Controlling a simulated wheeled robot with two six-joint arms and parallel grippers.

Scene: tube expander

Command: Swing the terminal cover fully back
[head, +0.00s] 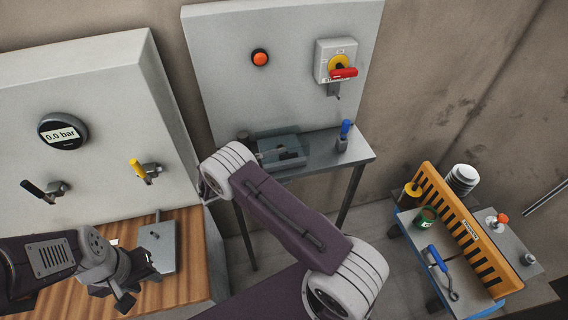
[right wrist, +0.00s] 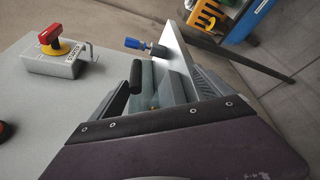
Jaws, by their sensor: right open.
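A grey-green box-like unit (head: 290,157) sits on the steel side table, with a raised panel at its back. I take it to hold the terminal cover, but I cannot tell the cover's exact angle. In the right wrist view, part of the grey-green unit (right wrist: 151,82) and a black rounded handle (right wrist: 136,75) show between my right gripper's open fingers (right wrist: 165,88); contact is unclear. In the head view my right arm hides that gripper. My left gripper (head: 138,286) is open and empty beside a grey plate (head: 160,245) on the wooden bench.
A blue-handled part (head: 344,135) stands at the right of the steel table (head: 355,154). A red-handled yellow switch (head: 340,70) and an orange button (head: 260,57) are on the panel behind. A cart with an orange slotted rack (head: 460,220) stands at the right.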

